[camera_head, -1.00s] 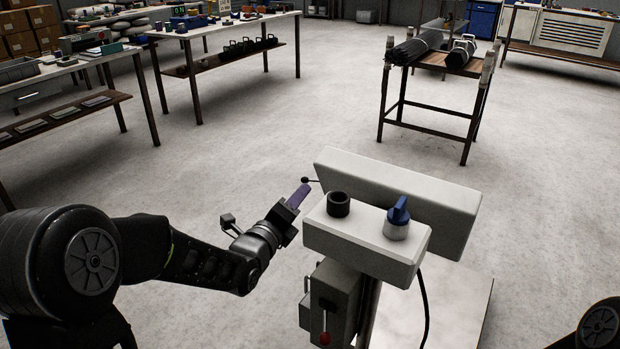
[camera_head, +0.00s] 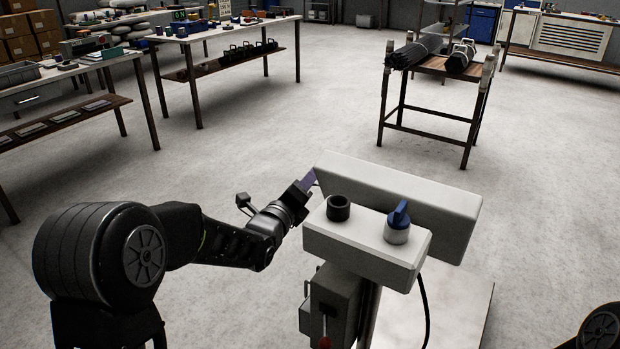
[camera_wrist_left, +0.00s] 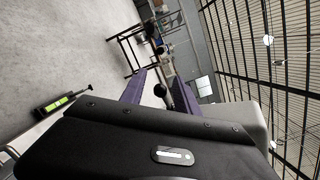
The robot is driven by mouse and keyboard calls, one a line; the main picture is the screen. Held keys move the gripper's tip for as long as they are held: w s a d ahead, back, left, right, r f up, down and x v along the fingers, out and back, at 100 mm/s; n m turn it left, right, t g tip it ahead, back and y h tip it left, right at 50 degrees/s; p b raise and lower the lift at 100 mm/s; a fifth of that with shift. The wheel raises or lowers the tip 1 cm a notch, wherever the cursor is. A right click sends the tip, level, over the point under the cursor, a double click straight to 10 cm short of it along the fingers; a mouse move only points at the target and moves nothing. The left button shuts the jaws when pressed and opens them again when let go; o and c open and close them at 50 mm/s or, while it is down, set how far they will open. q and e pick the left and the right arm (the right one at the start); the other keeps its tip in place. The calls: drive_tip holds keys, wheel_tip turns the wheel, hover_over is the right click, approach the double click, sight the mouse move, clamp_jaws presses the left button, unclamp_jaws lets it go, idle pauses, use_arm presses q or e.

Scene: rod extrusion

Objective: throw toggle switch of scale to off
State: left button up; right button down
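The pale grey head of the scale (camera_head: 455,215) stands in front of me in the head view, seen from behind. The toggle switch, a short lever with a black ball tip (camera_wrist_left: 160,90), is at its left side. In the wrist view the ball shows between the two purple fingers of my left gripper (camera_head: 310,180), which is open; a gap shows on both sides of the ball. In the head view my gripper hides the ball, at the head's upper left corner. My right gripper is out of view.
A white box with a black knob (camera_head: 338,207) and a blue selector knob (camera_head: 398,220) stands before the head. A grey box with a red-tipped lever (camera_head: 325,340) hangs below.

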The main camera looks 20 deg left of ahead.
use_arm(q)
drive_tip(key=shift+w+d, duration=0.1)
drive_tip(key=shift+w, duration=0.85)
drive_tip(key=shift+c, duration=0.5)
clamp_jaws()
drive_tip(key=shift+f, duration=0.1)
